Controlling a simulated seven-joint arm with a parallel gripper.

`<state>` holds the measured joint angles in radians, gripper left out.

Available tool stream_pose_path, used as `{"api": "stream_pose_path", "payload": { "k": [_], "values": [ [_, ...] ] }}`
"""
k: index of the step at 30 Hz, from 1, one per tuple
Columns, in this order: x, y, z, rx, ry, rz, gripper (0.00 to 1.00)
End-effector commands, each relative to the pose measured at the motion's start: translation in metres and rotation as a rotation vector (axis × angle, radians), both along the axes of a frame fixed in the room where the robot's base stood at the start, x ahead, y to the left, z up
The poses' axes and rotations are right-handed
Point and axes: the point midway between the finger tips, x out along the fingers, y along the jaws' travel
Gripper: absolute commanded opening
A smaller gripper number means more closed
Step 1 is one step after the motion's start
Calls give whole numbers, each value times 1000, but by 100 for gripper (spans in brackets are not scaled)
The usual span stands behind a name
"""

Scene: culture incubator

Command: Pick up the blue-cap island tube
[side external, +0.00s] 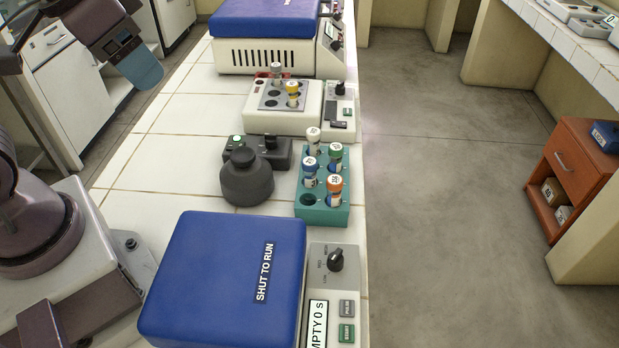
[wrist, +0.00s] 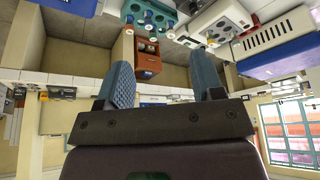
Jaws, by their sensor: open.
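My gripper (side external: 142,70) hangs at the upper left in the side view, well away from the rack. In the wrist view my gripper (wrist: 165,80) has its two blue fingers wide apart with nothing between them.
A blue-lidded machine (side external: 215,275) stands in front of the rack. A dark round-bodied device (side external: 246,178) sits close on its left. Behind is a white block unit (side external: 262,120) holding a yellow-cap tube (side external: 292,88) and a grey-cap tube (side external: 276,70). Bare tiles (side external: 165,165) lie left.

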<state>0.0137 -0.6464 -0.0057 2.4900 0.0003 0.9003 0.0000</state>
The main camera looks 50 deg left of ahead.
Motion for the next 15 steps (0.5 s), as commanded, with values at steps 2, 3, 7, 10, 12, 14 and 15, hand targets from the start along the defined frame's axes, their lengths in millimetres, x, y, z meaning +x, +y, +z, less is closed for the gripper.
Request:
{"api": "stream_pose_path", "payload": {
  "k": [2,3,7,10,12,14,15],
  "values": [
    [14,-4,-11,13,78,-23,61],
    [22,-6,-16,25,114,-41,61],
    [55,-15,-33,84,218,-172,61],
    [82,-23,-51,136,289,-321,61],
    [101,-30,-66,171,333,-446,61],
    [117,-36,-81,200,367,-563,61],
    [127,-40,-91,217,387,-643,61]
  ]
}}
